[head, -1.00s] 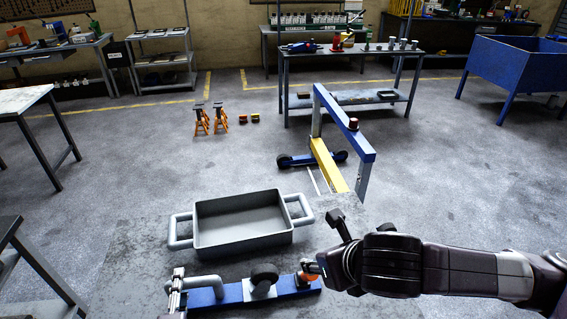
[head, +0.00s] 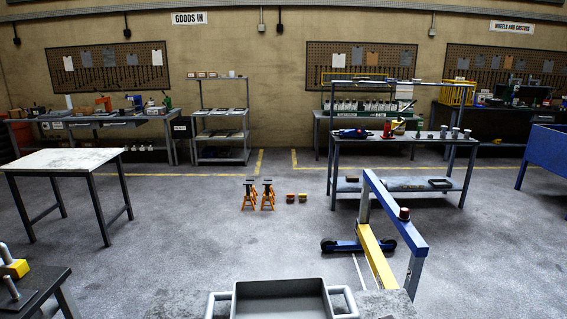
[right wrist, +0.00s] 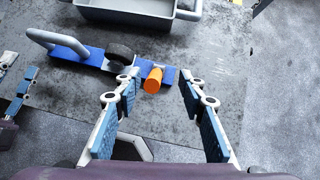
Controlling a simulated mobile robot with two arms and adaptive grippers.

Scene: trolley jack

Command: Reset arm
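In the right wrist view my right gripper (right wrist: 160,77) is open, its two blue-padded fingers apart with nothing held. A blue bar (right wrist: 66,45) with a dark wheel (right wrist: 119,53), a grey bent handle (right wrist: 50,38) and an orange cylinder (right wrist: 153,80) at its right end lies on the grey worktop (right wrist: 215,60). The orange cylinder shows in the gap between the fingertips, apart from them. Blue-padded parts that look like my left gripper (right wrist: 20,88) show at the left edge, partly cut off. Neither gripper shows in the head view now.
A grey tray (head: 282,287) with side handles sits at the front of the head view. Beyond it stands a blue and yellow wheeled frame (head: 376,252). Orange stands (head: 249,196) are on the floor.

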